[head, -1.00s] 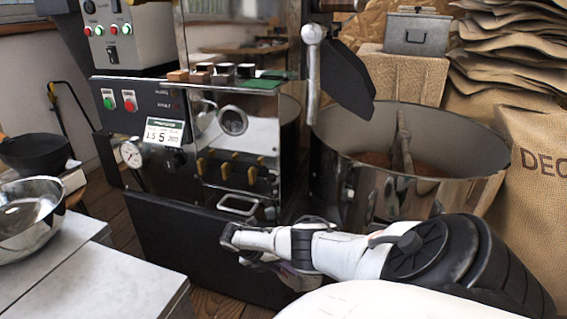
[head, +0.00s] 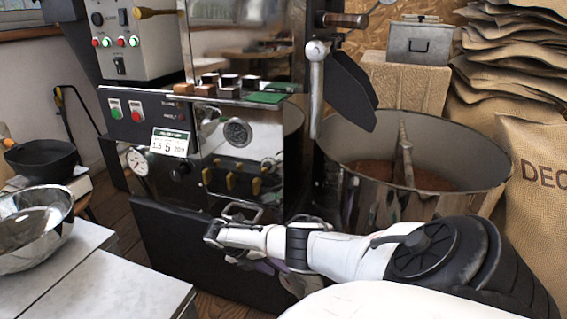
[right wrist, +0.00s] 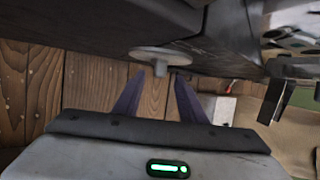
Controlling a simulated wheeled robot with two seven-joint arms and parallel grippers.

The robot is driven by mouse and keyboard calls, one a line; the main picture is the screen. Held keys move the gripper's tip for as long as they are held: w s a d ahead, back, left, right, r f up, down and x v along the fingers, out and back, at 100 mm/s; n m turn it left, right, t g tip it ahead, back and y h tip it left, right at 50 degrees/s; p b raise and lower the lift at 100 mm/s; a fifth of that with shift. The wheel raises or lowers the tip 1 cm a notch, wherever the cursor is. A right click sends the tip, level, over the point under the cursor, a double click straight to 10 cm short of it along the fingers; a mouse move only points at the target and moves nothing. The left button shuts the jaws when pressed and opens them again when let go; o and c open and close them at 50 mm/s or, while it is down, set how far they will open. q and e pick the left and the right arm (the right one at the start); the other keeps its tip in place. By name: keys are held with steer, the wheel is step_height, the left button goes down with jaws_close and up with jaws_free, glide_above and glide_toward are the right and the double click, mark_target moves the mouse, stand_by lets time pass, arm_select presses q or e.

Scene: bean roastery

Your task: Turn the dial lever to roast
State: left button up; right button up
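The roaster (head: 215,150) stands in front of me with a dark front panel and a polished face. I cannot tell for certain which part is the dial lever. A brass-coloured handle (head: 155,13) sticks out at the top by the control box, and a ball-topped metal lever (head: 316,90) hangs at the right. No "roast" label is readable. My right gripper (head: 222,236) is low in front of the roaster, below its yellow handles (head: 232,183). In the right wrist view the gripper (right wrist: 159,80) is open and empty. A round metal disc with a short stub (right wrist: 161,54) shows just beyond its fingertips. My left gripper is out of view.
A large round cooling bin (head: 350,195) with brown contents stands right of the roaster. A sack (head: 535,195) is beside it. A light table (head: 120,285) with a metal bowl (head: 30,235) is at the lower left. Wooden floor (right wrist: 85,85) lies below the gripper.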

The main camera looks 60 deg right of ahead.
steer(key=v, duration=0.2)
steer(key=shift+w+a+r, duration=0.15)
steer(key=shift+a+r, duration=0.05)
steer(key=shift+r, duration=0.1)
stand_by(0.4)
